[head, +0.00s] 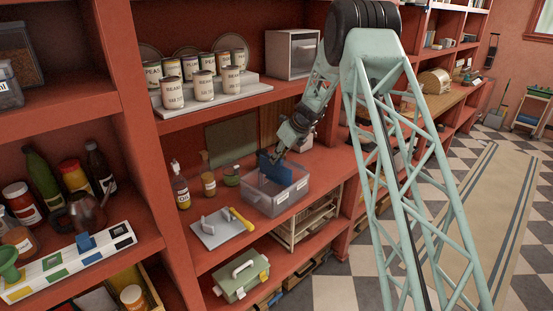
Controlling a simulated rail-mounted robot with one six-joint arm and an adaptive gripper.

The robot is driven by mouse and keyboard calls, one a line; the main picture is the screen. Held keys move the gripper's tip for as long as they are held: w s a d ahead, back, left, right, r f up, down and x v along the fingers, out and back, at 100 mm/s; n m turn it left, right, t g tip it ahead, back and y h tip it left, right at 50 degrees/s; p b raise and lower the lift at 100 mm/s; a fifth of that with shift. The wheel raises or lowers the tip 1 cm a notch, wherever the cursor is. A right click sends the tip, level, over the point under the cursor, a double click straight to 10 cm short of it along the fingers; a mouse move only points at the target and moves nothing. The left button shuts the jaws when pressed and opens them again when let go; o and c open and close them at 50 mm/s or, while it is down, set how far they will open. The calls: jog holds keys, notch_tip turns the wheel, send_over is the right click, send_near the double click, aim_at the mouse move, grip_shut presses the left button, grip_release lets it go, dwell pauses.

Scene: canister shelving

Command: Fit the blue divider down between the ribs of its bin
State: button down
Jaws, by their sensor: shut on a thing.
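The blue divider (273,169) is upright and slightly tilted in the picture, with its lower part inside or behind the clear bin. The clear plastic bin (276,205) stands on the red middle shelf and carries white labels on its front. My gripper (277,151) is shut on the divider's upper edge, above the bin's back left part. The ribs are too small to make out, so I cannot tell whether the divider sits between them.
A grey board with a yellow-handled tool (241,218) lies left of the bin. An oil bottle (181,187) and small jars (209,184) stand behind it. A tiered stand of cans (213,93) is on the shelf above. Bare shelf (325,160) shows right of the bin.

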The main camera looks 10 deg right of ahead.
aim_at(283, 166)
jog(key=shift+f+b, duration=2.3)
jog(key=shift+f, duration=2.15)
dwell(1.5)
jog(key=c, duration=2.5)
grip_release()
jog(key=shift+c, duration=0.2)
jog(key=shift+r, duration=0.15)
jog(key=shift+v, duration=5.9)
